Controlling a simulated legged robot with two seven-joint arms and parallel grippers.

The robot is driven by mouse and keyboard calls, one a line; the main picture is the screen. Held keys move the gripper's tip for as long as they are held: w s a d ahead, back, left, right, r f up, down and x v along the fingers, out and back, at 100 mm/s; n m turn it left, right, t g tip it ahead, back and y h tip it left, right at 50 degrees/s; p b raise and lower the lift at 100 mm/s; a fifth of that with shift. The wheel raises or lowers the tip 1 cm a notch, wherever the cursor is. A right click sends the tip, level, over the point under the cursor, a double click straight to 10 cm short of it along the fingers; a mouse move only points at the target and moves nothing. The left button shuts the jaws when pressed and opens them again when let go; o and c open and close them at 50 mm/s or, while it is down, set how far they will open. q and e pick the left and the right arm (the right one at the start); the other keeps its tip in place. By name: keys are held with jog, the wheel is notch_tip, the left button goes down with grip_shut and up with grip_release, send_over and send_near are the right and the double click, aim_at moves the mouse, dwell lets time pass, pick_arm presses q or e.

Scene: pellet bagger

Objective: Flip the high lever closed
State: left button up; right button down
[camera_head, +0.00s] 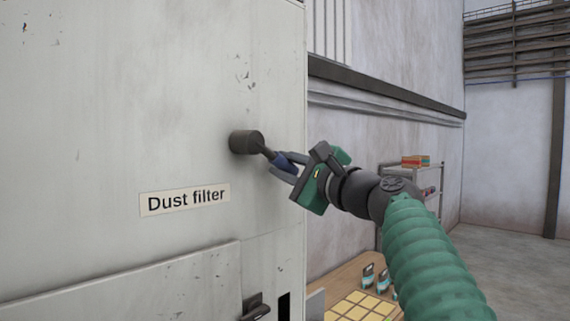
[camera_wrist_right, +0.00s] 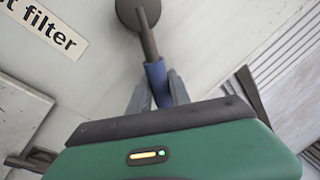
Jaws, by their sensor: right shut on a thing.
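The high lever is on the grey cabinet front, with a dark round hub (camera_head: 246,142) above and right of the "Dust filter" label (camera_head: 185,199). Its short arm slopes down to the right and ends in a blue handle (camera_head: 285,162). My right gripper (camera_head: 284,167) is shut on the blue handle. In the right wrist view the dark hub (camera_wrist_right: 138,13) is at the top, and the blue handle (camera_wrist_right: 157,82) sits between the grey fingers (camera_wrist_right: 158,92). The fingers hide part of the handle. My left gripper is not in view.
Another dark handle (camera_head: 256,311) sticks out lower on the cabinet (camera_head: 90,100). Right of the cabinet, a wooden table (camera_head: 345,283) holds yellow squares and small items. A shelf (camera_head: 428,183) with a red-orange box stands behind my right arm.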

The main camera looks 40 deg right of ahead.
jog(key=shift+w+f, duration=0.15)
jog(key=shift+f, duration=0.1)
jog(key=c, duration=1.6)
grip_release()
jog(key=shift+c, duration=0.2)
jog(key=o, duration=0.4)
jog(key=shift+o, duration=0.2)
jog(key=shift+a+r, duration=0.1)
jog(key=s+a+f+b, duration=0.1)
jog(key=s+b, duration=0.5)
jog(key=s, duration=1)
jog(key=shift+s+a+f+b, duration=0.15)
jog(key=shift+s+f+b, duration=0.15)
jog(key=shift+f, duration=0.35)
